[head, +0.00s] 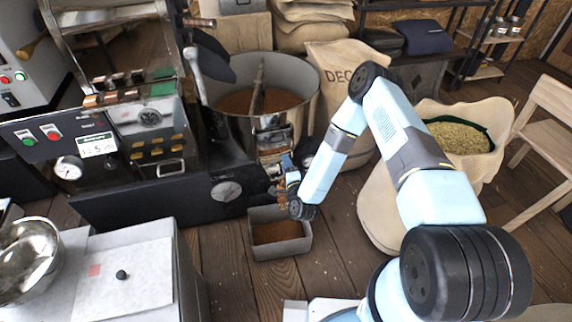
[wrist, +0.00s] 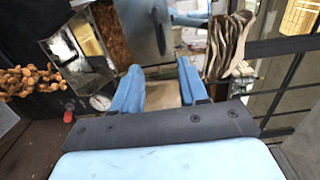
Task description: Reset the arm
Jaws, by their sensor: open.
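My arm (head: 405,125), light blue with black joints, rises from the lower right, bends at a high elbow and reaches down to the left. My gripper (head: 287,163) is small and partly hidden in the head view, beside the front of the roaster's round cooling drum (head: 262,75). In the wrist view my gripper (wrist: 158,85) shows two blue fingers standing apart, with nothing seen held between them. I cannot tell from these views whether it touches the machine.
The black roaster base (head: 150,195) with gauges stands left of my gripper. A grey bin (head: 280,248) of brown material sits on the floor below. A sack of pale beans (head: 462,137) and a wooden chair (head: 548,110) stand right. Wooden floor is open around the bin.

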